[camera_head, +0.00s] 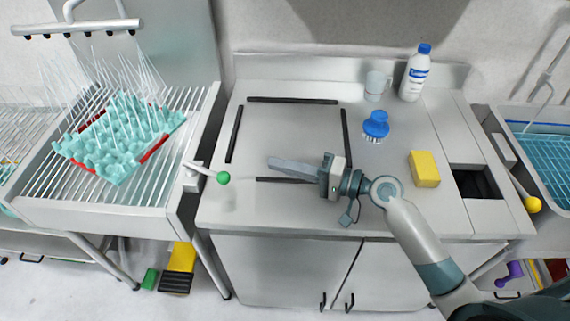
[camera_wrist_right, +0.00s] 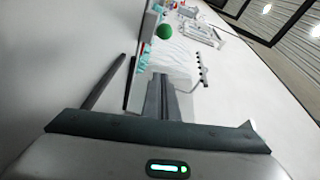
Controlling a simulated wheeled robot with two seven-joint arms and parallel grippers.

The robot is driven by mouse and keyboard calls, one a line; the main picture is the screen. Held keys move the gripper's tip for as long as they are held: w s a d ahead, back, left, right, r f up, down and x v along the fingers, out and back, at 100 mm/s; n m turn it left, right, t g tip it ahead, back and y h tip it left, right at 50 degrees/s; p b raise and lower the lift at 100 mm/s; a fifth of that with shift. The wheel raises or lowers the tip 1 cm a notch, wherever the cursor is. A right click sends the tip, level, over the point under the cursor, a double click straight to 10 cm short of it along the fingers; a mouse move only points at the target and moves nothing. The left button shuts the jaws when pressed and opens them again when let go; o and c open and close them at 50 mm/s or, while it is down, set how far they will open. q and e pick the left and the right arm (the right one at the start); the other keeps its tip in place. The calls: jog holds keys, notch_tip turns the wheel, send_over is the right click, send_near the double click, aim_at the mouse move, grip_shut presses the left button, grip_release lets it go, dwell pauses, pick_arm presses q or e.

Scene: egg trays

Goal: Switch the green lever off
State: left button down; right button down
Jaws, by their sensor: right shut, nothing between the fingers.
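The green lever is a pale rod with a green ball knob (camera_head: 223,178) at its end. It sticks out to the right from the side of the left metal rack unit, angled slightly down. The green knob also shows near the top of the right wrist view (camera_wrist_right: 165,31). My right gripper (camera_head: 272,163) is over the metal counter, to the right of the knob and apart from it. Its long fingers are shut together and empty, pointing left toward the lever. The fingers also show in the right wrist view (camera_wrist_right: 160,98). My left gripper is in neither view.
A teal egg tray (camera_head: 120,172) lies on the left rack (camera_head: 190,120) under spray nozzles. On the counter (camera_head: 290,125) are black strips, a blue brush (camera_head: 376,124), a yellow sponge (camera_head: 424,168), a cup (camera_head: 376,86) and a bottle (camera_head: 413,75). A yellow-knobbed lever (camera_head: 532,205) is at right.

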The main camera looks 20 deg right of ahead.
jog(key=x, duration=0.3)
jog(key=p+x, duration=0.1)
jog(key=x, duration=0.3)
jog(key=shift+w+a+r, duration=0.15)
jog(key=shift+w+a, duration=0.05)
jog(key=shift+a, duration=0.05)
jog(key=shift+s+a+f+p, duration=0.3)
jog(key=shift+s+a+p, duration=0.3)
jog(key=shift+s+a, duration=0.25)
jog(key=shift+s+a+f, duration=0.1)
jog(key=shift+s+a, duration=0.3)
jog(key=shift+s, duration=0.1)
jog(key=shift+a+f, duration=0.15)
jog(key=shift+s, duration=0.1)
